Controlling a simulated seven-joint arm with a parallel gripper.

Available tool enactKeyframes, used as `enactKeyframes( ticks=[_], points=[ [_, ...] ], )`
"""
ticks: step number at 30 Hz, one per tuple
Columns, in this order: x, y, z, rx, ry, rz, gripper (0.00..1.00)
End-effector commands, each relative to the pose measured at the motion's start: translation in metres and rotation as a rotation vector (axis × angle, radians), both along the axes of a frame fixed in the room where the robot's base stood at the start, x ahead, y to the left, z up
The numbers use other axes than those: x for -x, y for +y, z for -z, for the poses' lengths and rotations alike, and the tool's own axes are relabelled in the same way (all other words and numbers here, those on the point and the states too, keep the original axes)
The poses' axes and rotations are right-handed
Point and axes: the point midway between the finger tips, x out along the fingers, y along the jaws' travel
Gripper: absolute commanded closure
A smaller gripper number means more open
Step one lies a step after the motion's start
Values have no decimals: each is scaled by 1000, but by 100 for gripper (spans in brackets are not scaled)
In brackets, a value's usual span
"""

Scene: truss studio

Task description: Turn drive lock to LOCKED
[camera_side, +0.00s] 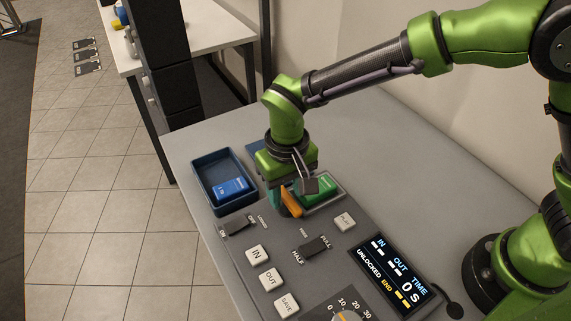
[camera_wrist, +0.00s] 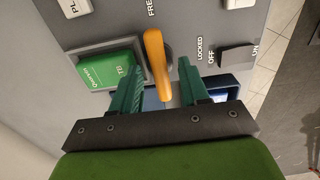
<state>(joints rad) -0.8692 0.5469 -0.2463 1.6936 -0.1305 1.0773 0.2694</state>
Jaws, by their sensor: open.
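The drive lock is an orange lever (camera_side: 291,203) on the grey console, beside the slot holding a green drive. In the wrist view the lever (camera_wrist: 156,62) stands between the two green fingers of my gripper (camera_wrist: 158,82), with gaps on both sides. My gripper is open and reaches down over the lever; in the side view its body partly hides the fingers. In the wrist view the label FREE lies beyond the lever and LOCKED lies to its right. The display (camera_side: 393,273) reads UNLOCKED.
The green drive (camera_side: 316,190) sits left of the lever in the wrist view, close to one finger. A blue tray (camera_side: 206,172) holds a blue drive (camera_side: 231,188). Black switches (camera_side: 314,246) and white buttons (camera_side: 257,255) are on the console nearby.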

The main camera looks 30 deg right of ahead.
Motion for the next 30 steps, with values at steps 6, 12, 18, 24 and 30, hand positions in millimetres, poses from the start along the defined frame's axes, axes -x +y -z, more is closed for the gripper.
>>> enactKeyframes(
  ticks=[6, 12, 18, 24, 30],
  points=[
    [0, 0, 1, 0, 0, 0, 55],
    [0, 0, 0, 0, 0, 0, 81],
    [0, 0, 0, 0, 0, 0, 100],
    [0, 0, 0, 0, 0, 13, 100],
    [0, 0, 0, -1, 0, 83, 100]
  ],
)
